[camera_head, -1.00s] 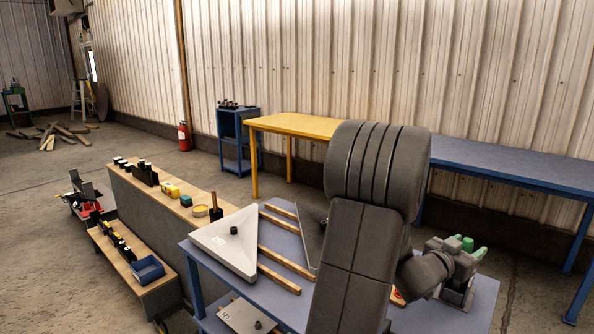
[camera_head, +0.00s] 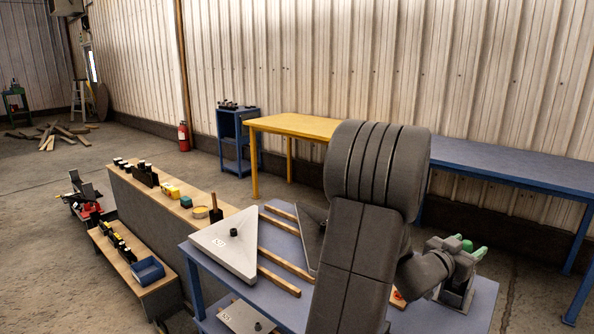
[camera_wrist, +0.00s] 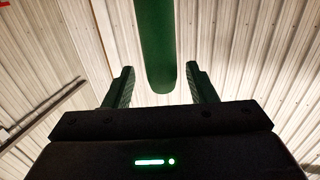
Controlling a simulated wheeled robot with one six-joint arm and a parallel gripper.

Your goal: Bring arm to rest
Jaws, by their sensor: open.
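My arm rises in front of the blue table (camera_head: 425,318) in the head view and bends to the right. My gripper (camera_head: 470,247) is at its far end, over the table's right side, small and partly hidden by the wrist. In the wrist view my gripper (camera_wrist: 161,88) has its two dark fingers apart. A green rounded bar (camera_wrist: 157,45) comes down from the top edge, its end showing between the fingers with gaps on both sides. I cannot tell how far it is from them.
A white triangular panel (camera_head: 228,246), wooden strips (camera_head: 287,271) and a dark panel (camera_head: 311,233) lie on the blue table. A grey fixture (camera_head: 457,296) stands below my gripper. A yellow table (camera_head: 290,123) and a long blue bench (camera_head: 510,168) stand behind. Floor at left is partly open.

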